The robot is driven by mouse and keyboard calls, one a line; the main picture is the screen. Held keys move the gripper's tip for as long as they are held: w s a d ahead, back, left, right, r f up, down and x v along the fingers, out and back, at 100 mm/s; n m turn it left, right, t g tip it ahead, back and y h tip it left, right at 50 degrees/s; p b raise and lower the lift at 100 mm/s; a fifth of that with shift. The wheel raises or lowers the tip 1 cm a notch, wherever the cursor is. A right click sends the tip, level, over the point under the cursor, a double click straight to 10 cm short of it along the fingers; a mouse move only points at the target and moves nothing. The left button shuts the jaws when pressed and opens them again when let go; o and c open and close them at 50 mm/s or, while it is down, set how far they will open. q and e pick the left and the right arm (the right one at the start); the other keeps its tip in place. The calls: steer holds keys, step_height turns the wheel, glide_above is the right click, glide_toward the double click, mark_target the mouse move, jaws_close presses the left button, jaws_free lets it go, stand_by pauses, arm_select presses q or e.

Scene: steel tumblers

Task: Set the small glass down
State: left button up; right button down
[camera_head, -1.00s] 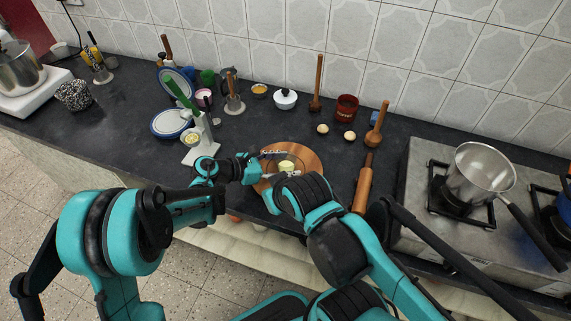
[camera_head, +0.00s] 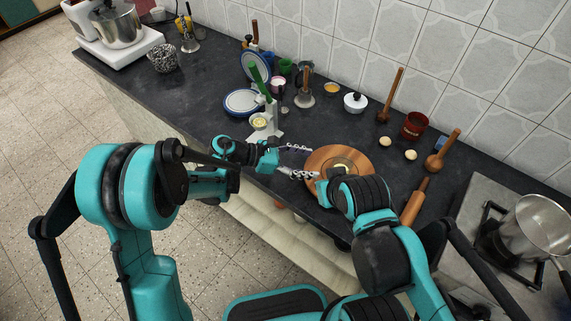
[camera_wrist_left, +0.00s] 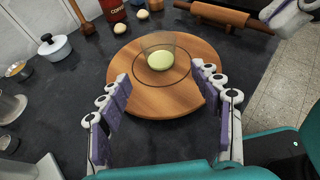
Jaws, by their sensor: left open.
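The small glass (camera_wrist_left: 171,46) is clear and stands on the round wooden board (camera_wrist_left: 147,104) in the left wrist view. A pale yellow-green round piece (camera_wrist_left: 160,61) shows through it. In the head view the glass is faint on the board (camera_head: 327,155), around the pale piece (camera_head: 343,166). My left gripper (camera_head: 298,161) is open and empty at the board's left edge, apart from the glass. Its two fingers (camera_wrist_left: 165,88) are spread wide in the left wrist view.
A rolling pin (camera_head: 413,202) lies right of the board. A white lidded pot (camera_head: 355,103), a red tin (camera_head: 414,125) and two dough balls stand behind it. A white stand (camera_head: 265,124) is behind my left gripper. A stove with a steel pot (camera_head: 538,228) is at right.

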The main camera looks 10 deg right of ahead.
arm_select(q)
steer(key=w+a+r+n+t, duration=0.35)
steer(key=r+n+t, duration=0.2)
steer(key=r, duration=0.25)
steer(key=w+a+r+n+t+h, duration=0.1)
steer(key=w+a+r+n+t, duration=0.25)
steer(key=r+n, duration=0.35)
steer(key=w+a+r+n+t, duration=0.3)
steer(key=w+r+n+t, duration=0.15)
steer(key=r, duration=0.45)
steer(key=w+a+r+n+t+y, duration=0.1)
steer(key=a+r+n+t+y, duration=0.1)
steer(key=a+n+t+y, duration=0.3)
steer(key=a+r+n+t+y, duration=0.1)
steer(key=a+r+n+y, duration=0.1)
steer(key=a+n, duration=0.55)
steer(key=s+a+f+n+g+y, duration=0.2)
steer(key=s+a+f+n+y, duration=0.25)
steer(key=a+n, duration=0.3)
steer(key=s+a+f+n+g+y, duration=0.2)
steer(key=s+a+f+n+y, duration=0.1)
steer(key=a+n+y, duration=0.4)
steer(key=s+d+f+n+g+h, duration=0.2)
steer(key=s+f+n+g+h, duration=0.2)
steer(key=s+f+n+g, duration=0.3)
steer(key=s+f+n, duration=0.3)
steer(key=s+f, duration=0.4)
steer(key=s, duration=0.3)
